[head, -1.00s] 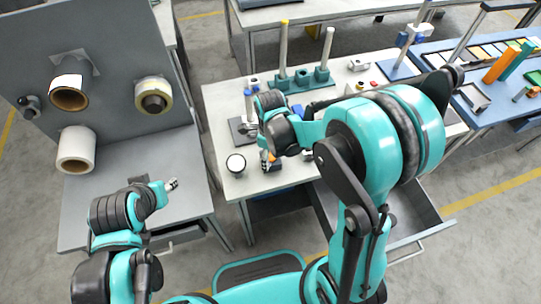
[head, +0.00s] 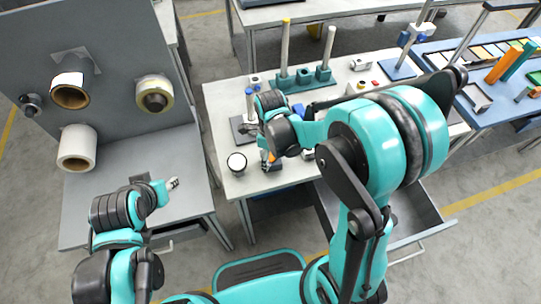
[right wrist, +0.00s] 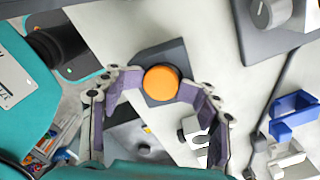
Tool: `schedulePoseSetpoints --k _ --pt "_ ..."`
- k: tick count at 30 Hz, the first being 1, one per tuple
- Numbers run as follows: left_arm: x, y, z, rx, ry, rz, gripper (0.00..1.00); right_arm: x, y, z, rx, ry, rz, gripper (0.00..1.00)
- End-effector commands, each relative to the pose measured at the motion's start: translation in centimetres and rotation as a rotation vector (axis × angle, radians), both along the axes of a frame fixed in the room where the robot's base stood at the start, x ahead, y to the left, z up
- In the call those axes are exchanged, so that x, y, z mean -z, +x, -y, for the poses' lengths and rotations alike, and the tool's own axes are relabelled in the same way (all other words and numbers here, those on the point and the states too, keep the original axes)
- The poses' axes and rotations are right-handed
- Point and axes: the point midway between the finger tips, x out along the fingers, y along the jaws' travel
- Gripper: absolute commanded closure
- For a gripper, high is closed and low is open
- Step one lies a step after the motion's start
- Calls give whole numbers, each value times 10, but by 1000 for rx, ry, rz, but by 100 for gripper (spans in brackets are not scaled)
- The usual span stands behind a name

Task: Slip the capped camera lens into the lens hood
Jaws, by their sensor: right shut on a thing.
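My right gripper (right wrist: 157,88) has its fingers around an orange round-topped piece (right wrist: 160,83), which sits over a dark grey square block (right wrist: 168,56). The orange piece may be the capped lens, but I cannot tell for sure. In the head view my right gripper (head: 268,155) is low over the front of the middle table, mostly hidden by its own arm. A white round thing with a black rim (head: 236,162) stands left of it, perhaps the lens hood. My left gripper (head: 172,184) is empty above the left bench; its finger opening is too small to judge.
The middle table (head: 222,108) carries a teal stand with upright posts (head: 303,80) behind the right gripper. An open drawer (head: 400,225) juts out at the front right. A grey panel (head: 110,75) with tape rolls stands on the left bench (head: 175,155).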

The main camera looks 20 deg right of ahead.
Motion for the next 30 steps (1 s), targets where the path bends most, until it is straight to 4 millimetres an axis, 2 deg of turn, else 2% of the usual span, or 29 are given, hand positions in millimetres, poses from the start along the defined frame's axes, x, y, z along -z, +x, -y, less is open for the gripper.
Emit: schedulePoseSetpoints --k 15,30 --pt "-11 0 0 0 0 0 60 -15 0 0 0 -1 2 100" --pt "-11 0 0 0 0 0 60 -14 1 1 0 -2 3 100"
